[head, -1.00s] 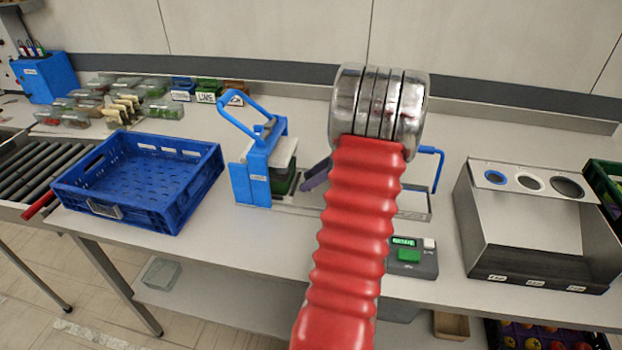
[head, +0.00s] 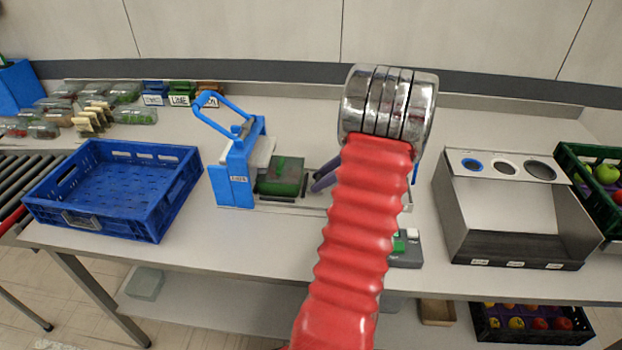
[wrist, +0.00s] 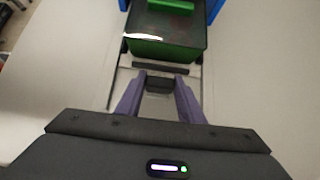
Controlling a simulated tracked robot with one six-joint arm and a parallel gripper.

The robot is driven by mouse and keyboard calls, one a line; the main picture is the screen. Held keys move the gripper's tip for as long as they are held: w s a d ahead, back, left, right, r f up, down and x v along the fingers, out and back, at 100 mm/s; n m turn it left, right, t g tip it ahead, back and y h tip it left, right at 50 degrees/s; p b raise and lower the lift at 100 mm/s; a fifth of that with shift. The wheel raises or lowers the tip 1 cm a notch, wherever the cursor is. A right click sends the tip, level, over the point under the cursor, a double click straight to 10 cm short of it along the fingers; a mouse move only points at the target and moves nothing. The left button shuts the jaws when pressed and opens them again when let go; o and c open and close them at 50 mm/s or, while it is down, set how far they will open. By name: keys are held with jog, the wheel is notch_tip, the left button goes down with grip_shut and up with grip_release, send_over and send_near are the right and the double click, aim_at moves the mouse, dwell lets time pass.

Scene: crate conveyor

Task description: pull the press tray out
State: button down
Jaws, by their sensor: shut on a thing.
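The blue press (head: 238,178) stands on the bench with its lever (head: 212,105) raised. The press tray (wrist: 160,68) lies in line with the press and shows a dark front edge and a short dark handle (wrist: 160,84). A dark-topped green block (head: 283,178) sits on the tray, just right of the press frame; it also shows at the top of the wrist view (wrist: 165,40). My gripper (wrist: 159,82), with purple fingers, is shut on the tray handle. In the head view my red arm hides part of the rails.
An empty blue crate (head: 115,190) stands left of the press. A small device with a green button (head: 405,248) sits at the front, partly behind my arm. A steel bin unit (head: 510,210) with three round openings stands to the right.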

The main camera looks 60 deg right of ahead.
jog(key=shift+s, duration=0.1)
jog(key=c, duration=1.2)
grip_release()
jog(key=shift+s+d+r, duration=0.1)
jog(key=shift+s, duration=0.05)
jog(key=v, duration=1.3)
jog(key=shift+s, duration=0.2)
jog(key=shift+r, duration=0.1)
